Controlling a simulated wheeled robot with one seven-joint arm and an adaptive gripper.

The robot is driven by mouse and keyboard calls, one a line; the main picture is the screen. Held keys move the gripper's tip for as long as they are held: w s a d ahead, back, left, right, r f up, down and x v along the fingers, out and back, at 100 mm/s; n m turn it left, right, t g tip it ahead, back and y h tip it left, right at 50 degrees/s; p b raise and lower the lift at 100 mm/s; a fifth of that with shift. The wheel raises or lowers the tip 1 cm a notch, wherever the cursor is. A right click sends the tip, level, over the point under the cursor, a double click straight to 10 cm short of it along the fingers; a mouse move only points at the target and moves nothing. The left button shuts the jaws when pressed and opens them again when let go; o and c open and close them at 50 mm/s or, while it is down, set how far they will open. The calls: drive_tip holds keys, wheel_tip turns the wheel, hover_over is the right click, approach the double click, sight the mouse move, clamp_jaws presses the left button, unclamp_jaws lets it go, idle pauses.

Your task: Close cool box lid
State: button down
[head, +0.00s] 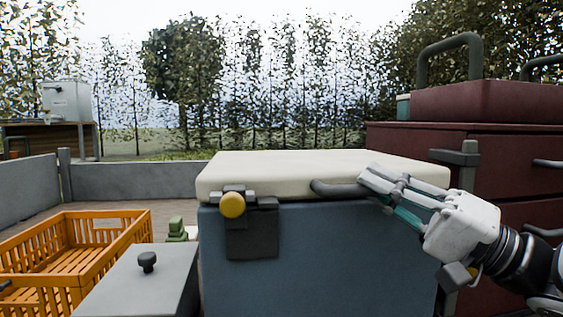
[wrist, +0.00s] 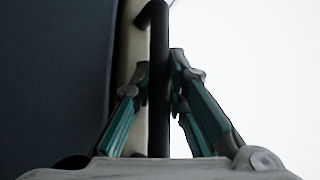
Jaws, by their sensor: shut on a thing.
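The cool box (head: 320,255) is a blue-grey box in the middle of the head view. Its cream lid (head: 290,172) lies flat across the top and looks down on the box. A dark handle (head: 335,190) runs along the lid's front edge. My gripper (head: 375,183) comes from the right and is shut on this handle. In the wrist view, the handle (wrist: 158,80) passes between my two fingers (wrist: 160,95), with the lid's edge (wrist: 133,60) beside it. A dark latch with a yellow knob (head: 232,205) is at the box's front left.
An orange crate (head: 95,225) stands at the left, beside a grey box with a black knob (head: 145,283). A dark red cabinet (head: 500,160) with handles stands close on the right. A low grey wall (head: 135,180) runs behind.

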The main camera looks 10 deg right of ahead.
drive_tip(key=shift+s+f, duration=0.2)
drive_tip(key=shift+f, duration=0.25)
drive_tip(key=c, duration=1.6)
unclamp_jaws()
drive_tip(key=shift+o, duration=0.2)
wheel_tip(320, 180, up, 10)
drive_tip(key=shift+r, duration=0.1)
